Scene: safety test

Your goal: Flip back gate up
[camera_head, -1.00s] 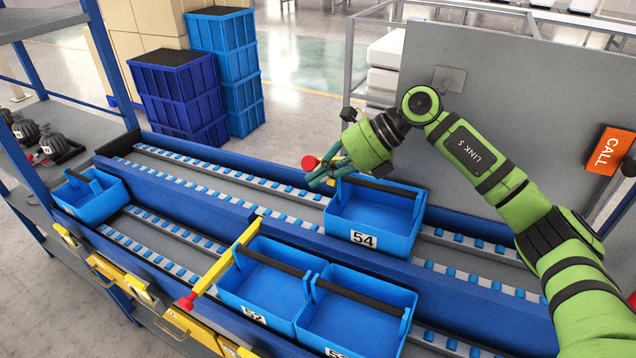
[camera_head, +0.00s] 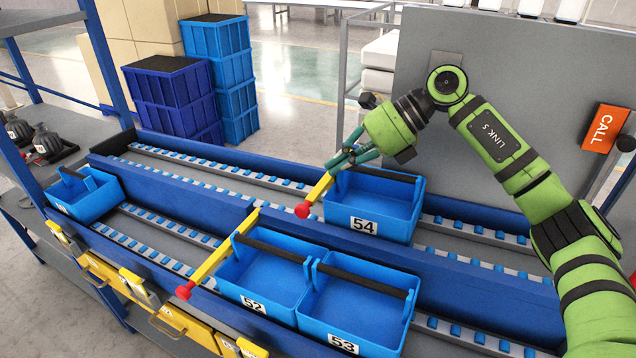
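The back gate (camera_head: 318,190) is a yellow bar with a red knob at its end. It lies beside bin 54 (camera_head: 372,207) on the back lane, with the knob pointing toward the front. My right gripper (camera_head: 335,162) is at the bar's far end, by the bin's back left corner. Its dark green fingers are small and overlap the bin rim, so I cannot tell whether they are open or touch the bar. A second yellow gate (camera_head: 220,254) with a red knob lies across the front lane. My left gripper is out of view.
Bins 52 (camera_head: 262,279) and 53 (camera_head: 355,310) stand side by side on the front lane. Another blue bin (camera_head: 85,198) is at the left end. Blue crates (camera_head: 172,100) are stacked behind. A grey panel (camera_head: 540,70) stands behind my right arm.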

